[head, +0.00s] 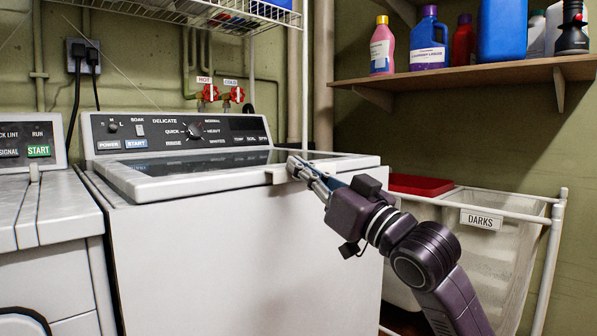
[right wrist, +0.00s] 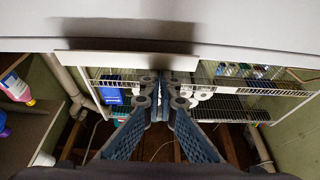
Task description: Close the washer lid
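The washer (head: 240,250) is a white top-loader with a control panel at its back. Its lid (head: 135,180), white with a dark glass panel, lies down flat or nearly flat over the top; I cannot tell whether a small gap remains. A small white handle tab (head: 279,174) sticks out at the lid's front edge. My right gripper (head: 294,165) is at that front edge, just right of the tab. In the right wrist view its fingertips (right wrist: 164,82) are together beside the tab (right wrist: 110,60), with nothing seen between them. My left gripper is not in view.
A dryer (head: 45,205) stands close on the left. A white-framed hamper (head: 510,260) marked DARKS and a red lid (head: 420,185) are on the right. A wooden shelf (head: 470,76) with bottles and a wire shelf (head: 225,15) hang above.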

